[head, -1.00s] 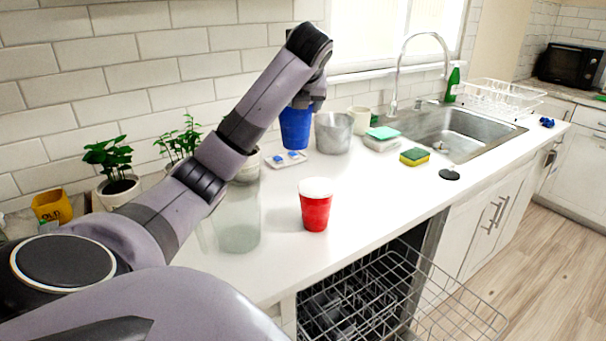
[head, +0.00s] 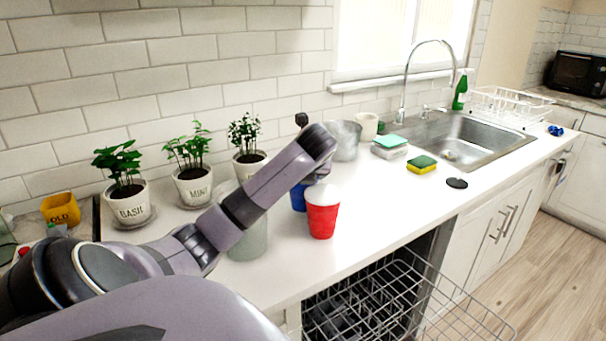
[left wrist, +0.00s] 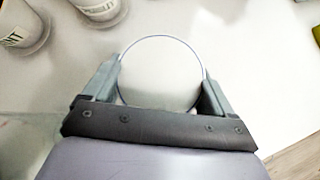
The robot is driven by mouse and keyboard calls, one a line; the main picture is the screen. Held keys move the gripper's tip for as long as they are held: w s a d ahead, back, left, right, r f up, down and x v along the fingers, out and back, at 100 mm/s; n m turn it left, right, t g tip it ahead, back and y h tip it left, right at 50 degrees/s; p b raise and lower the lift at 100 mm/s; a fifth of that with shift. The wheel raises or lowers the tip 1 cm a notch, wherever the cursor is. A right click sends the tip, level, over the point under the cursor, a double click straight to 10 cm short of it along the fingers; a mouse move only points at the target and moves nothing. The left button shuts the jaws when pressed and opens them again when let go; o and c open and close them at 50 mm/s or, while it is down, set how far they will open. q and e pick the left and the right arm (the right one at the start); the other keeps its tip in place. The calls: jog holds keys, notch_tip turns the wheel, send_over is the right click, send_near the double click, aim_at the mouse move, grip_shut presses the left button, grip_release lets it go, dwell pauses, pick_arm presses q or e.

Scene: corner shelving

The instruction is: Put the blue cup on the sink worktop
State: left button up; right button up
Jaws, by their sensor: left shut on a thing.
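The blue cup (head: 298,198) is mostly hidden behind my left arm and the red cup in the head view. In the left wrist view, I look down into its pale inside (left wrist: 160,75), with a thin blue rim. My left gripper (left wrist: 161,88) is shut on it, one finger on each side. The cup is low over the white sink worktop (head: 375,205), just left of and behind the red cup. I cannot tell whether its base touches the worktop. My right gripper is not in view.
A red cup (head: 322,218) stands close by. A grey metal container (head: 345,143), a sponge (head: 422,164) and the sink (head: 465,140) are farther right. Potted herbs (head: 193,180) line the wall. An open dishwasher rack (head: 400,300) is below the front edge.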

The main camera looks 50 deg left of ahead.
pick_arm(q)
jog(key=shift+f, duration=0.95)
jog(key=shift+f, duration=0.2)
jog(key=o, duration=1.2)
jog(key=shift+r, duration=0.15)
jog(key=shift+d+r, duration=0.1)
jog(key=shift+r, duration=0.1)
jog(key=v, duration=1.1)
jog(key=shift+s+d+r, duration=0.2)
jog(key=shift+r, duration=0.05)
